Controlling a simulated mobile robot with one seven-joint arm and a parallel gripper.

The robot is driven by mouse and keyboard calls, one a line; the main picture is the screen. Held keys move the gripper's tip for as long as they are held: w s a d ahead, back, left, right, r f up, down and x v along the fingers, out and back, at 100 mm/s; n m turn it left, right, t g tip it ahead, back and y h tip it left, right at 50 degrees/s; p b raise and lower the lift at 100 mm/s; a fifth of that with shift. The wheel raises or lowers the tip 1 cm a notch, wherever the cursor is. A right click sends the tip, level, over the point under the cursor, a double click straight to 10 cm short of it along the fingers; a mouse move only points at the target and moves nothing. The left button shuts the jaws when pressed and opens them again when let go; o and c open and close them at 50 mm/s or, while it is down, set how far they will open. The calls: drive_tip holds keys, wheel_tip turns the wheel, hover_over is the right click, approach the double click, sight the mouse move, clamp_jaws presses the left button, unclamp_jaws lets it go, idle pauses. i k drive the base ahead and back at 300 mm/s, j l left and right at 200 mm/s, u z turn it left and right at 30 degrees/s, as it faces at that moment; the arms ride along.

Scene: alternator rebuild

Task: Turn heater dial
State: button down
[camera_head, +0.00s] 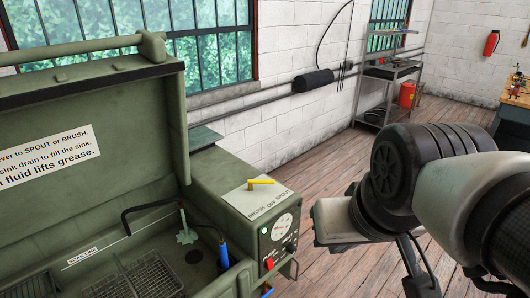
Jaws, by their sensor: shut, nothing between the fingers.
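A round white dial (282,227) with dark markings sits on the front panel of the green parts washer's side box (215,185). It may be the heater dial; its setting is too small to read. Below it on the panel are a red switch (269,264) and a small dark knob-like part (291,247). My arm (400,185) reaches in from the right, and its pale link stands to the right of the panel, apart from it in the picture. No gripper fingers show.
A yellow lever (261,182) stands on a plate labelled BRUSH, OFF, SPOUT. The raised green lid (90,130) and sink are at left. A blue-handled tool (223,254) is beside the box. Wooden floor (330,150) is clear behind; a metal shelf (378,92) stands farther back.

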sight(290, 250)
drive_tip(key=u, duration=1.2)
drive_tip(key=i+z, duration=0.1)
drive_tip(key=z, duration=1.15)
drive_tip(key=i+l+u, duration=0.2)
drive_tip(key=l, duration=0.2)
drive_tip(key=i, duration=0.05)
